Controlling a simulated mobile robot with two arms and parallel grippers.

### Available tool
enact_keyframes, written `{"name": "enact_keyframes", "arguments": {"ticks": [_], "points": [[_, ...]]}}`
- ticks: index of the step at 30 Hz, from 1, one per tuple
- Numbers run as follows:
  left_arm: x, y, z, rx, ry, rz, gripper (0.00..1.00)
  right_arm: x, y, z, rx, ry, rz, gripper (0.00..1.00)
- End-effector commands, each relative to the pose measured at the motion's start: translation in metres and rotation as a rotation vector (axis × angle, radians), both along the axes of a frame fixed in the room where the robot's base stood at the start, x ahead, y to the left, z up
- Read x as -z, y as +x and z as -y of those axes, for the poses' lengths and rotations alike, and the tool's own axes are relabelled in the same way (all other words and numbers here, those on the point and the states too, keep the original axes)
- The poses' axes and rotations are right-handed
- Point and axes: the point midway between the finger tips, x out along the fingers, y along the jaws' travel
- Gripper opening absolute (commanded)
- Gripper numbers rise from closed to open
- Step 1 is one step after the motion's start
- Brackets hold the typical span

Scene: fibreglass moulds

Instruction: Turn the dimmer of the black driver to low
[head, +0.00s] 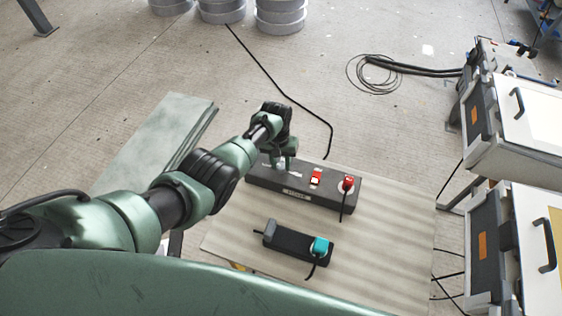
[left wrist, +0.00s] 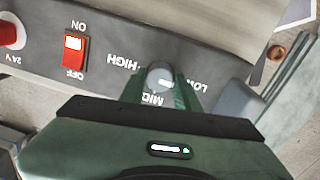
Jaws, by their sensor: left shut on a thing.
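The black driver (head: 318,196) lies on the table as a long dark box with a red switch (head: 316,177) and a red plug (head: 347,184). My left gripper (head: 280,163) is over its left end. In the left wrist view the fingers (left wrist: 158,90) are shut on the round grey dimmer knob (left wrist: 157,74). The upside-down labels HIGH, MID and LOW (left wrist: 197,87) stand around it. The knob's white mark points to the lower right, roughly between MID and LOW. The red switch also shows there (left wrist: 74,50). My right gripper is out of view.
A smaller black unit (head: 288,240) with a teal plug (head: 320,245) lies in front of the driver on the pale table (head: 400,225). White-fronted cases (head: 525,120) stand at the right. A cable coil (head: 375,75) lies on the floor behind.

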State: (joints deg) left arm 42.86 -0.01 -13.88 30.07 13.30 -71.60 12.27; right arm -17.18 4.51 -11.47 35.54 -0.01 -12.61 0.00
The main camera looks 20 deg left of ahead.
Motion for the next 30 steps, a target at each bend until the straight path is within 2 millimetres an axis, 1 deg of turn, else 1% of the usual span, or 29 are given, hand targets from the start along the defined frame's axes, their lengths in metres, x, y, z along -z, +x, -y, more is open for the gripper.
{"name": "enact_keyframes", "arguments": {"ticks": [8,21,22,23,24,30], "points": [[0.0002,-0.0004,0.0003,-0.065,-0.001,-0.001,0.0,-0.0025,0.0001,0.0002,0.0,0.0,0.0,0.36],[0.0004,-0.0005,0.0004,-0.073,-0.001,-0.001,0.0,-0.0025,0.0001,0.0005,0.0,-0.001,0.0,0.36],[0.0004,-0.0005,0.0003,-0.073,-0.001,-0.001,0.4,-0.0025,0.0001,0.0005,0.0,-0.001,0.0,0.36],[0.0004,-0.0005,0.0003,-0.073,-0.001,-0.001,0.48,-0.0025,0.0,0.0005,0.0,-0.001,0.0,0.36],[0.0004,-0.0005,0.0003,-0.073,-0.001,-0.001,0.53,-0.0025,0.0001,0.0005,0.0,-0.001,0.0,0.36],[0.0002,-0.0003,0.0001,-0.071,0.0,0.0,0.53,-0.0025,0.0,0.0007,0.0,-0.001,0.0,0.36]]}}
